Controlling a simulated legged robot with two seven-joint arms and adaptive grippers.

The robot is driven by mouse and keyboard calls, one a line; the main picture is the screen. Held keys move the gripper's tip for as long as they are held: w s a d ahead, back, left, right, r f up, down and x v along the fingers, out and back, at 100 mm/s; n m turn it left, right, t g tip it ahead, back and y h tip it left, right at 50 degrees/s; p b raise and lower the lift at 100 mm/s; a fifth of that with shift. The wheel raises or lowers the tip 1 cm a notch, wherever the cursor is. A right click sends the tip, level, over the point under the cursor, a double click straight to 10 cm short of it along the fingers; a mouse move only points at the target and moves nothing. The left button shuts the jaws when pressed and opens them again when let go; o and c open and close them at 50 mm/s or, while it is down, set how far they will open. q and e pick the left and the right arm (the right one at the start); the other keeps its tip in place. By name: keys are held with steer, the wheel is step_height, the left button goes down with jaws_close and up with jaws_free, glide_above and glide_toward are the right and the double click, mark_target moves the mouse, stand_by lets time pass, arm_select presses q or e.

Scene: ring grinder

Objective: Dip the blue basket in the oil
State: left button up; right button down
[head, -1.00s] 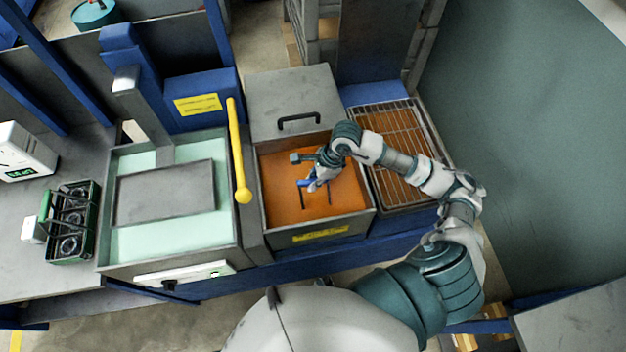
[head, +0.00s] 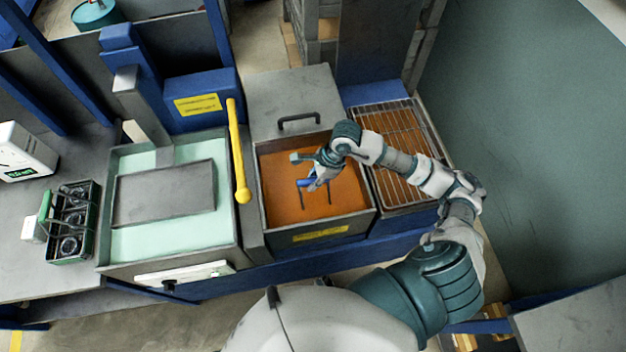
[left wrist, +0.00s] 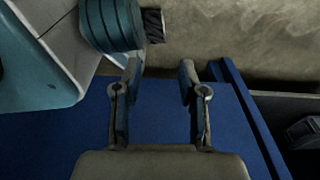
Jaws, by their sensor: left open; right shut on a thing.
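The blue basket's handle (head: 306,183) shows in the head view over the tank of orange-brown oil (head: 335,205). Two thin dark uprights run down from the handle into the oil; the basket's body is hidden below the surface. My right gripper (head: 314,184) is shut on the blue handle, just above the oil. My left gripper is outside the head view. In the left wrist view my left gripper (left wrist: 160,85) is open and empty, over a blue surface (left wrist: 160,125).
Left of the oil stands a tank of pale green liquid (head: 225,185) with a grey plate and yellow lever (head: 238,150). A wire rack (head: 405,150) lies to the right. A green-handled basket with rings (head: 72,222) stands at far left. A lid with black handle (head: 298,121) is behind the oil.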

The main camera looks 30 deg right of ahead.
steer(key=shift+r, duration=0.35)
steer(key=shift+r+p, duration=0.5)
steer(key=shift+r, duration=0.15)
steer(key=shift+r+p, duration=0.35)
steer(key=shift+r, duration=0.3)
steer(key=shift+r+p, duration=0.45)
steer(key=shift+r, duration=0.3)
arm_select(q)
steer(key=shift+s+a+f, duration=0.7)
steer(key=shift+s+a, duration=0.2)
steer(key=shift+s, duration=3.25)
arm_select(e)
steer(key=shift+r+p, duration=0.4)
steer(key=shift+r, duration=0.3)
steer(key=shift+r+p, duration=0.3)
steer(key=shift+r, duration=0.2)
steer(key=shift+r+p, duration=0.45)
steer(key=shift+r, duration=0.3)
arm_select(q)
step_height(320, 180, up, 6)
steer(key=p, duration=0.4)
steer(key=shift+p, duration=0.3)
arm_select(e)
step_height(320, 180, up, 8)
steer(key=shift+r, duration=0.2)
steer(key=shift+d, duration=0.15)
